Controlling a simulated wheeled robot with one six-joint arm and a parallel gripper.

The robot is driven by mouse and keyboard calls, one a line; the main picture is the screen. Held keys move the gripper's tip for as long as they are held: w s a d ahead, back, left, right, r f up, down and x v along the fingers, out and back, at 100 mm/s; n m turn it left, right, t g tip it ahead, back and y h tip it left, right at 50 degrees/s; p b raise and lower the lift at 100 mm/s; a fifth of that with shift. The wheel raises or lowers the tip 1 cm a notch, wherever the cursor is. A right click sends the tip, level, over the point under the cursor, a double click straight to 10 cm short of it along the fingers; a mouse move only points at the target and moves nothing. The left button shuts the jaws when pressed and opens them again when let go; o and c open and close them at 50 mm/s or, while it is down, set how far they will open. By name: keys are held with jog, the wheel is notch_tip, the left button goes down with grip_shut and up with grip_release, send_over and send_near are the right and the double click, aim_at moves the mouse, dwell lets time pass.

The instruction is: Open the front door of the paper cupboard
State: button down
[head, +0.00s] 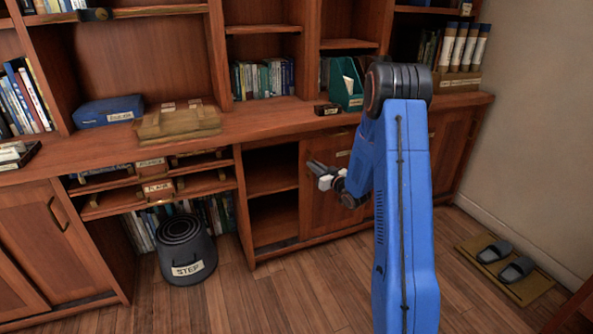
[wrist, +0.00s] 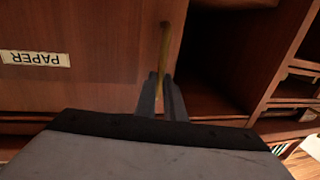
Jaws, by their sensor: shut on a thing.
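The paper cupboard's wooden front door (head: 326,210) is in the lower cabinet row, right of an open shelf compartment. It looks flush with the cabinet front. In the wrist view the door (wrist: 85,90) fills the left side, with its PAPER label (wrist: 35,58) upside down. A slim brass handle (wrist: 165,50) stands near the door's edge beside the open compartment. My gripper (wrist: 162,92) is shut on this handle, its two fingers on either side of it. In the head view my gripper (head: 318,170) is at the door's left part, and my blue arm hides the door's right part.
The open shelf compartment (head: 272,190) lies directly left of the door. A black STEP stool (head: 187,250) stands on the floor further left. Sandals (head: 516,269) lie on a mat at the right. The wooden floor (head: 300,295) before the door is clear.

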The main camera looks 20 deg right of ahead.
jog(key=d, duration=0.6)
jog(key=c, duration=1.8)
grip_release()
jog(key=shift+c, duration=0.2)
jog(key=s+d, duration=0.3)
jog(key=s, duration=1.4)
jog(key=shift+d, duration=0.2)
